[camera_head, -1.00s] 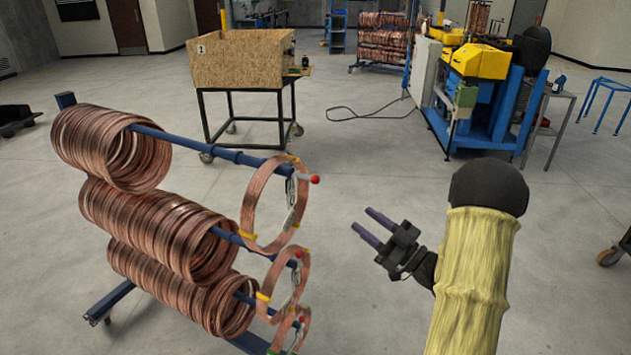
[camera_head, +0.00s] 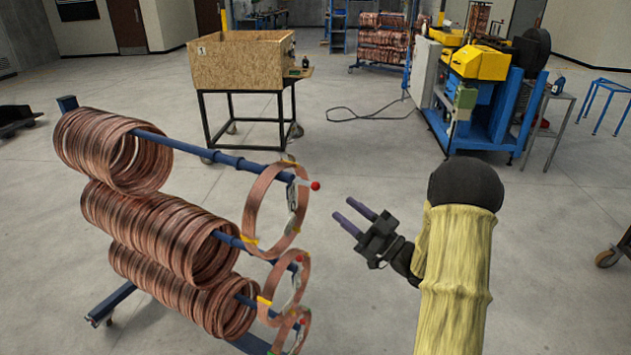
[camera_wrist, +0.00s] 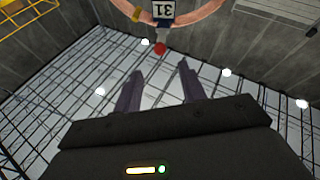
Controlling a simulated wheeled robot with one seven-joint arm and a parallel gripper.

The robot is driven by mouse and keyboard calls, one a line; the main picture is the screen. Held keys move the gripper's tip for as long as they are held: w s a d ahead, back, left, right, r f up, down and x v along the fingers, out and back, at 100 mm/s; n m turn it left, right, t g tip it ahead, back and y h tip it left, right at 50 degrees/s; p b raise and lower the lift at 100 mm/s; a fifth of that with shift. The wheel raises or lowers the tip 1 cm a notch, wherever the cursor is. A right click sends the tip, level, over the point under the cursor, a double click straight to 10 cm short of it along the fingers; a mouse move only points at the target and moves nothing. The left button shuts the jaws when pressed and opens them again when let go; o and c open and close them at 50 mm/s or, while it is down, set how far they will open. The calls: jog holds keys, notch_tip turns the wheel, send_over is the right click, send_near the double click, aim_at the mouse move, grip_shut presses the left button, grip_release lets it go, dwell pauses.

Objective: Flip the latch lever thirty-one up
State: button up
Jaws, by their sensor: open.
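The latch lever with a red ball tip (camera_head: 315,186) sits at the front end of the rack's top blue bar, beside a copper coil (camera_head: 260,225) hanging there. In the wrist view the lever's red tip (camera_wrist: 160,48) shows just below a tag reading 31 (camera_wrist: 161,11), with part of the copper coil (camera_wrist: 205,17) around it. My gripper (camera_head: 352,216) is open and empty, to the right of the lever and apart from it. In the wrist view its two purple fingers (camera_wrist: 158,84) point toward the red tip, which lies beyond them.
The coil rack carries several copper coils on blue bars, with two lower levers, red-tipped too (camera_head: 299,259), under the top one. A wooden box on a wheeled stand (camera_head: 235,62) is behind. Blue and yellow machinery (camera_head: 485,90) stands back right. Open floor surrounds my arm.

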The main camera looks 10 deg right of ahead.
aim_at(316, 190)
jog(key=p+x, duration=0.3)
jog(key=x, duration=0.7)
jog(key=shift+w+a+r, duration=0.15)
jog(key=shift+w+a, duration=0.05)
jog(key=shift+a, duration=0.05)
grip_shut()
